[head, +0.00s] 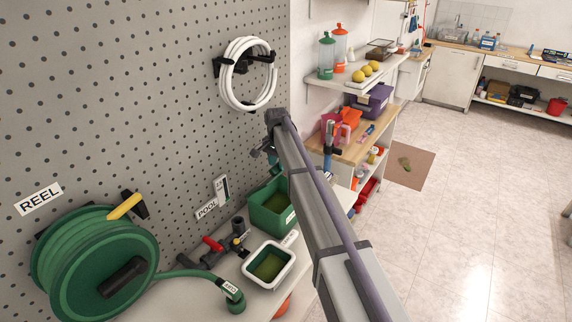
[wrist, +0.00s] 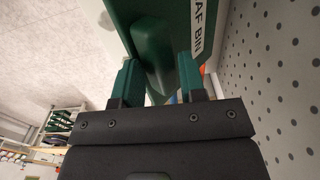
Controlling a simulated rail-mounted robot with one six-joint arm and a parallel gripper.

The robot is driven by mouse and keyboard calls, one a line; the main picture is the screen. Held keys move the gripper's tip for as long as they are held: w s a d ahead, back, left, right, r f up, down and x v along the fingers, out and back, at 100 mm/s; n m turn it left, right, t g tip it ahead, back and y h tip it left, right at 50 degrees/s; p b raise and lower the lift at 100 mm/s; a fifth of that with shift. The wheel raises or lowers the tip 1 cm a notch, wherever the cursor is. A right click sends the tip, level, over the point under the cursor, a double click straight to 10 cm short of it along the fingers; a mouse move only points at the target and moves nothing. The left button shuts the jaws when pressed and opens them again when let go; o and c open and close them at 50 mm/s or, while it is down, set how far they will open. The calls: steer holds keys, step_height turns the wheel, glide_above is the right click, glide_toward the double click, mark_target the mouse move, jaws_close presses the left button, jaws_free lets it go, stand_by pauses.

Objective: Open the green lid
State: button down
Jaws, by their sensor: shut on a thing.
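The green bin (head: 269,212) stands on the counter by the pegboard, with a greenish interior showing and my arm across its right side. In the head view my gripper (head: 262,153) is above the bin's far side, its fingers mostly hidden. In the wrist view my gripper (wrist: 157,78) has its two fingers on either side of a raised part of a green piece, which I take as the green lid (wrist: 165,25). A label on this piece reads "AF BIN". The lid's full outline and hinge cannot be seen.
A white-rimmed tray (head: 268,266) sits in front of the bin. A pipe with a red valve handle (head: 212,244) is to the left, beside the green hose reel (head: 95,262). The pegboard (head: 120,100) rises close behind the bin. A wooden shelf (head: 352,150) stands beyond my arm.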

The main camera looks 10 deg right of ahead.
steer(key=shift+w+a+r, duration=0.2)
steer(key=shift+w+a, duration=0.3)
steer(key=shift+a, duration=0.15)
steer(key=shift+w+a+r, duration=0.2)
steer(key=shift+w+a, duration=0.25)
steer(key=shift+a, duration=0.15)
steer(key=c, duration=1.8)
jaws_free()
steer(key=o, duration=1)
steer(key=shift+w+a+f, duration=0.15)
steer(key=shift+f, duration=0.05)
steer(key=shift+c, duration=0.2)
steer(key=o, duration=0.5)
steer(key=shift+w+a+f, duration=0.2)
steer(key=shift+w+f, duration=0.05)
steer(key=shift+d+r, duration=0.1)
steer(key=shift+d, duration=0.05)
steer(key=r+p, duration=0.5)
steer(key=p, duration=0.1)
steer(key=r+p, duration=0.6)
steer(key=shift+s+d+r, duration=0.15)
steer(key=shift+s, duration=0.05)
steer(key=c, duration=0.5)
steer(key=shift+d, duration=0.1)
steer(key=shift+c, duration=0.5)
